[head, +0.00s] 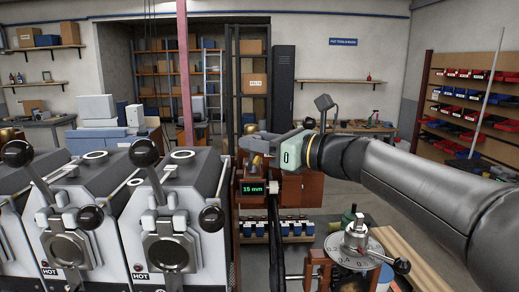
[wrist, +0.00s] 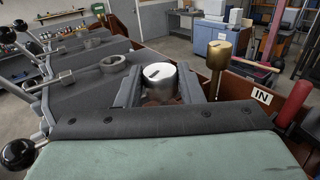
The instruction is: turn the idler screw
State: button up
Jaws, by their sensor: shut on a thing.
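My gripper (wrist: 160,92) is shut on a silver round screw head (wrist: 160,80) with a slot across its top, one finger on each side. The screw head stands upright; its lower part is hidden by the gripper body. I take it to be the idler screw, though no label on it shows. A brass cylinder (wrist: 217,50) with a slotted top stands just right of the fingers, apart from them. In the head view my gripper (head: 250,141) is above the box with the "15 mm" display (head: 254,189), and the screw is not clearly visible there.
Grey roaster units (head: 170,215) marked HOT, with black ball levers, stand at the left. A numbered dial (head: 355,246) with a green-topped part stands at the lower right.

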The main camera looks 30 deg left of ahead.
jog(key=m+t, duration=0.1)
jog(key=m+t+b, duration=0.1)
jog(key=t, duration=0.1)
jog(key=m+t+b, duration=0.1)
jog(key=shift+s+f+t+h, duration=0.15)
jog(key=shift+s+t+h, duration=0.1)
jog(key=shift+t+h, duration=0.05)
jog(key=shift+m+t+h+b, duration=0.4)
jog(key=shift+m+t+b, duration=0.35)
jog(key=shift+t, duration=0.45)
jog(key=shift+m, duration=0.25)
jog(key=shift+r, duration=0.2)
jog(key=o, duration=1)
jog(key=b+v, duration=0.2)
jog(key=v, duration=1.5)
jog(key=shift+s+b, duration=0.3)
jog(key=shift+s, duration=0.05)
